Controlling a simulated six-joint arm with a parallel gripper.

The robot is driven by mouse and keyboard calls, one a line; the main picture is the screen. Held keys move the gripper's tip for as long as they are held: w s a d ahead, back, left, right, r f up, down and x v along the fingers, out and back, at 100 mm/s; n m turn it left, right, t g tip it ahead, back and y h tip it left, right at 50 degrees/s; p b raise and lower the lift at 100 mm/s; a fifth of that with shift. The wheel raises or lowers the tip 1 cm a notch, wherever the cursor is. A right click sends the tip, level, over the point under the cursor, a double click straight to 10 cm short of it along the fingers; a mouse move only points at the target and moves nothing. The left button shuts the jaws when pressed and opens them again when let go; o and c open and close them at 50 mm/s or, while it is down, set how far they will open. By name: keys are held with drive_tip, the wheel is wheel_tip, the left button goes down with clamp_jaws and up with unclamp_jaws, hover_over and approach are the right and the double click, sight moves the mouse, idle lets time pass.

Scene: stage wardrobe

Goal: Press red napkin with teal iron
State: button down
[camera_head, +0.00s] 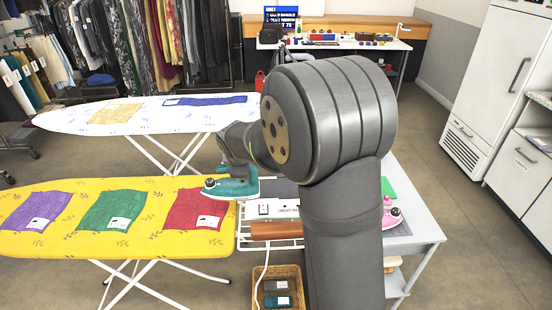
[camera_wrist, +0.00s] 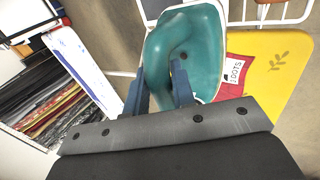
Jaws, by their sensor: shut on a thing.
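The red napkin (camera_head: 195,209) lies at the right end of the yellow ironing board (camera_head: 60,243) in the head view, with a small white label on it. The teal iron (camera_head: 230,188) is over the napkin's right edge; I cannot tell whether it touches. In the wrist view the teal iron (camera_wrist: 188,55) sits between the two fingers of my gripper (camera_wrist: 165,85), which is shut on its handle. A corner of the red napkin (camera_wrist: 232,90) shows beside the iron there. My arm hides part of the table behind it in the head view.
Purple napkin (camera_head: 38,211) and green napkin (camera_head: 116,211) lie left of the red one. A white ironing board (camera_head: 75,119) stands behind. A side table (camera_head: 425,229) at right holds a pink iron (camera_head: 391,214). A wicker basket (camera_head: 288,271) is below, with a white cord nearby.

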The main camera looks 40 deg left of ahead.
hover_over(212, 198)
drive_tip(key=d, duration=0.2)
drive_tip(key=s, duration=0.1)
drive_tip(key=shift+s+a+f, duration=0.1)
drive_tip(key=shift+s+f, duration=0.05)
drive_tip(key=shift+f, duration=1.45)
drive_tip(key=shift+s+a+f, duration=0.1)
drive_tip(key=shift+f, duration=1.5)
